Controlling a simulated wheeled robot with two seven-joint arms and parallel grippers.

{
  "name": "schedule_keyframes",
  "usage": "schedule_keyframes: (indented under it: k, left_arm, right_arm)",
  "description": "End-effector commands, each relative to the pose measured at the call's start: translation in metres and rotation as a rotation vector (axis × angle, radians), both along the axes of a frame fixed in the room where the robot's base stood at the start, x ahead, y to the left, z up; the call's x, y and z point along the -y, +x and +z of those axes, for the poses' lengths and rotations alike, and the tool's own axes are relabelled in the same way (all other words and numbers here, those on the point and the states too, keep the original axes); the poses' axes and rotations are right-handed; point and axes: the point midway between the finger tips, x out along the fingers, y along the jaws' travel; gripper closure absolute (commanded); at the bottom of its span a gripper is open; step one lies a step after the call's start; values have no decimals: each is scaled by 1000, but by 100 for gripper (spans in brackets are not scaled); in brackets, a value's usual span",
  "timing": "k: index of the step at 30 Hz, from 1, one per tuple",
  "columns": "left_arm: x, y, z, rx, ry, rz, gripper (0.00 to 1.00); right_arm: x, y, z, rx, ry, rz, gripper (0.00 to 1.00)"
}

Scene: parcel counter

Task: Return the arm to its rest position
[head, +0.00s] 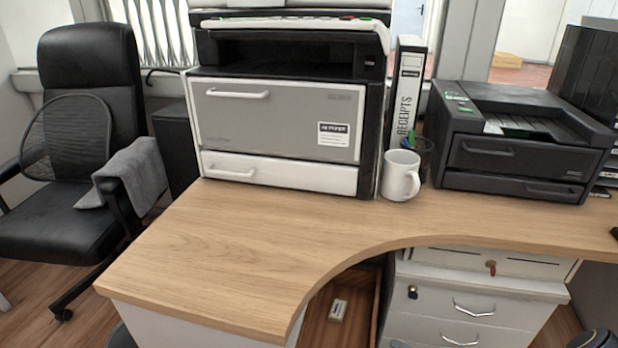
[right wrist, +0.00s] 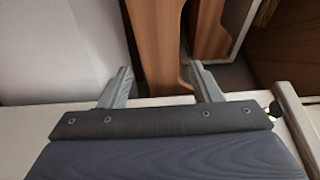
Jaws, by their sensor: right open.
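My right gripper (right wrist: 160,76) shows in the right wrist view. Its two grey fingers stand wide apart, with nothing between them. Brown wooden panels (right wrist: 212,28) lie beyond the fingertips, and I cannot tell how far off they are. Neither gripper can be made out in the head view. My left gripper is not in view.
The wooden desk (head: 200,255) has a clear front left part. A large printer (head: 275,120), a white mug (head: 400,175), a receipts binder (head: 407,95) and a dark printer (head: 520,140) stand along its back. A drawer cabinet (head: 465,305) is below. A black chair (head: 90,70) stands left.

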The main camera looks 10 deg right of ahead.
Motion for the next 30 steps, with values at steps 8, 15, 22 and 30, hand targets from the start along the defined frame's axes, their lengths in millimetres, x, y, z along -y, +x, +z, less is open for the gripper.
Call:
schedule_keyframes:
  k: [8,15,22,30]
  left_arm:
    - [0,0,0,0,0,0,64]
    - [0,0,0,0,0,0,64]
    - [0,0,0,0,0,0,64]
    - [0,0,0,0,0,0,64]
  right_arm:
    - [-33,-1,94,-83,-171,328,42]
    - [-75,-40,189,-226,-483,575,42]
    - [-98,-97,253,-304,-814,589,42]
    - [-104,-150,286,-288,-1061,429,42]
